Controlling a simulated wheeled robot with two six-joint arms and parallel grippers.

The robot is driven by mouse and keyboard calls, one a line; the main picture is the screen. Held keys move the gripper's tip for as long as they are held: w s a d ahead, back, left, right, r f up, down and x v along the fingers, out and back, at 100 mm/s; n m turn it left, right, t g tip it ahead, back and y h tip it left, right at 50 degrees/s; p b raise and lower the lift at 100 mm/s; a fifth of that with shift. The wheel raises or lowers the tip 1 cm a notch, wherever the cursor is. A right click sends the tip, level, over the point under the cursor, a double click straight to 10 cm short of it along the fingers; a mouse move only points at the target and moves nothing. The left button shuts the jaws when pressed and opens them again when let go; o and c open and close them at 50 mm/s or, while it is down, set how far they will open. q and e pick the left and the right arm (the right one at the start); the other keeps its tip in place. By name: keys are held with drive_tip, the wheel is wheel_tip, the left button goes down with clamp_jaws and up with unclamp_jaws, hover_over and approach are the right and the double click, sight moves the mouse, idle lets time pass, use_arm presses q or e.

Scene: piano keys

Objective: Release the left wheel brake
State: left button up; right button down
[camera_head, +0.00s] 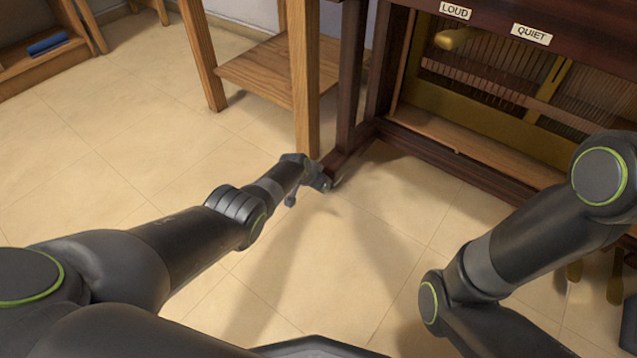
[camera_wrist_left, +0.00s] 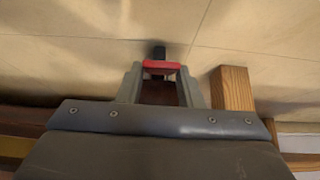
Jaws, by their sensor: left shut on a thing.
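The red brake lever (camera_wrist_left: 161,66) shows in the left wrist view, with a small black part (camera_wrist_left: 159,52) just beyond it. My left gripper (camera_wrist_left: 160,72) has a finger on each side of the lever and is shut on it. In the head view my left gripper (camera_head: 322,180) is low by the floor, at the foot of the piano's left front leg (camera_head: 345,158). The wheel and lever are too small and covered to make out there.
The dark wooden piano (camera_head: 480,160) has an open front and LOUD and QUIET labels. A wooden stand (camera_head: 304,80) has a leg close to my left gripper. Brass pedals (camera_head: 615,285) show at the lower right. The tiled floor (camera_head: 120,150) is clear at left.

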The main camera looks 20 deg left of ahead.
use_arm(q)
drive_tip(key=shift+w, duration=0.1)
idle(0.5)
drive_tip(key=o, duration=1)
drive_tip(key=shift+r, duration=0.15)
